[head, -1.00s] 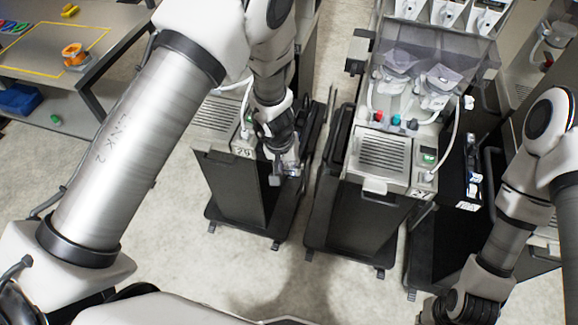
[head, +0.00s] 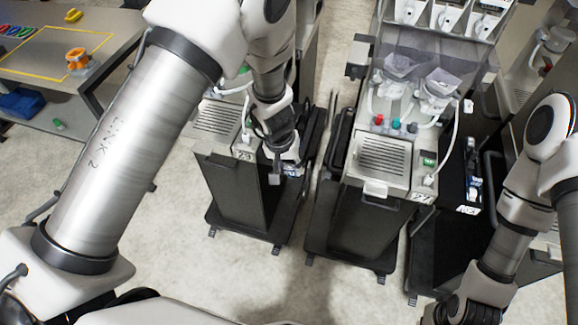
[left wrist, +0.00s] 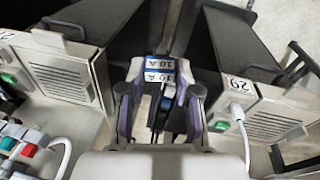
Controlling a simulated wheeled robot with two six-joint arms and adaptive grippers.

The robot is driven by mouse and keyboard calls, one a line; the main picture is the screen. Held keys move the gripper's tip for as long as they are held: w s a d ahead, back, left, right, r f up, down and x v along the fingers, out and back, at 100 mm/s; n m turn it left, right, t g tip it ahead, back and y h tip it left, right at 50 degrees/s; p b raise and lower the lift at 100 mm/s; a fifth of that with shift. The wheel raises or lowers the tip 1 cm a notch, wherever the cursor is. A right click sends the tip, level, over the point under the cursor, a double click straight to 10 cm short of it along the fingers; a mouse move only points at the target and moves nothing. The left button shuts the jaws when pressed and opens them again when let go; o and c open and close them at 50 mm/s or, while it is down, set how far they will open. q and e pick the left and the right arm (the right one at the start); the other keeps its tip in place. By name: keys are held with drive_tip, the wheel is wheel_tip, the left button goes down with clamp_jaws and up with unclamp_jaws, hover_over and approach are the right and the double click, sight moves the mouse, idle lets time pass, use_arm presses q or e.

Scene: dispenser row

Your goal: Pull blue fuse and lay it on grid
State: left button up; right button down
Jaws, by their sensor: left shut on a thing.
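My left gripper (head: 283,173) is between two machines in the head view, at the side of the one marked 29. In the left wrist view its fingers (left wrist: 160,92) are shut on a blue-and-white piece marked 10 A, the blue fuse (left wrist: 160,70). In the head view only a small bluish bit of the fuse shows by the fingertips. Whether it is still seated in a socket cannot be told. My right gripper (head: 440,313) is at the bottom edge, its fingers cut off.
Machine 29 (head: 215,118) and another dark-bodied machine (head: 383,155) stand with a narrow gap between them. The bench (head: 130,28) at upper left bears an orange spool (head: 77,58) and colored rings. A blue bin (head: 22,102) is on its lower shelf. The floor in front is clear.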

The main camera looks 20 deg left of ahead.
sight(288, 168)
idle(0.4)
use_arm(q)
wheel_tip(288, 168, up, 2)
drive_tip(key=shift+w+a+r, duration=0.1)
drive_tip(key=shift+w+a, duration=0.05)
drive_tip(key=shift+r, duration=0.45)
